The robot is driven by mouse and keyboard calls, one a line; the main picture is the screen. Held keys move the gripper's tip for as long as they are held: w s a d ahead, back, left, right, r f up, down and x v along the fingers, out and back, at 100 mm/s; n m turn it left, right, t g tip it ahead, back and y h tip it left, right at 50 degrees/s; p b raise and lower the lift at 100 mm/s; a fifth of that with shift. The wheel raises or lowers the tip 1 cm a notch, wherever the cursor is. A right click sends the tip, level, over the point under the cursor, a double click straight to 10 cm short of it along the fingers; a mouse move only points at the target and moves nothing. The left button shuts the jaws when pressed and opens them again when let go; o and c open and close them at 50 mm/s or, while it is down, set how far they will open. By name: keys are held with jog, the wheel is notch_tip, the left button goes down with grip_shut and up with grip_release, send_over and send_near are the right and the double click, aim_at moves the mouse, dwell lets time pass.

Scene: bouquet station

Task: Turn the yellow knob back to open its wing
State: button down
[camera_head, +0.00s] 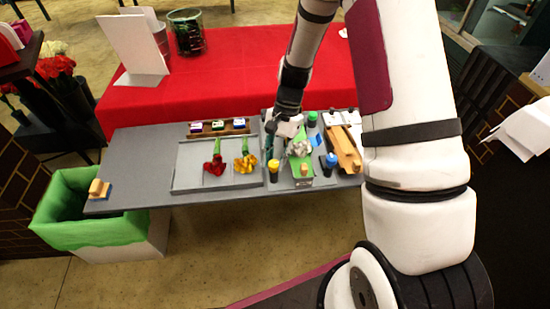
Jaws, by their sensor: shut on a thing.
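The yellow knob (273,164) tops a dark post at the front left of the grey bench fixture, and nothing grips it. A green panel (301,181) lies to its right, with a crumpled silvery bundle (299,147) at its far end. I cannot tell which part is the yellow knob's wing. My gripper (283,129) points down at the fixture's back left, behind the yellow knob and apart from it. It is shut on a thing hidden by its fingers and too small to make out.
A blue knob (331,159) stands front right and a green knob (312,117) at the back. A wooden piece (344,149) lies right. A grey tray (194,180) holds a red flower (214,166) and a yellow flower (245,163). The bench's left is mostly clear.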

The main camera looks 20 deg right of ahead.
jog(key=n, duration=0.1)
jog(key=n+h+b, duration=0.1)
jog(key=n, duration=0.1)
jog(key=shift+w+a+n+g, duration=0.1)
jog(key=shift+w+n+g, duration=0.1)
jog(key=shift+n+g, duration=0.15)
jog(key=n+h, duration=0.1)
jog(key=n, duration=0.1)
jog(key=n+g+b, duration=0.1)
jog(key=n, duration=0.1)
jog(key=shift+a+n+h, duration=0.15)
jog(key=shift+n+h, duration=0.1)
jog(key=shift+h, duration=0.15)
jog(key=n+h, duration=0.1)
jog(key=n, duration=0.3)
jog(key=shift+a+h, duration=0.15)
jog(key=shift+h, duration=0.25)
jog(key=shift+a+n+t+h, duration=0.1)
jog(key=shift+n+t+h, duration=0.4)
jog(key=shift+n, duration=1.6)
jog(key=c, duration=1.3)
grip_release()
jog(key=shift+s, duration=0.1)
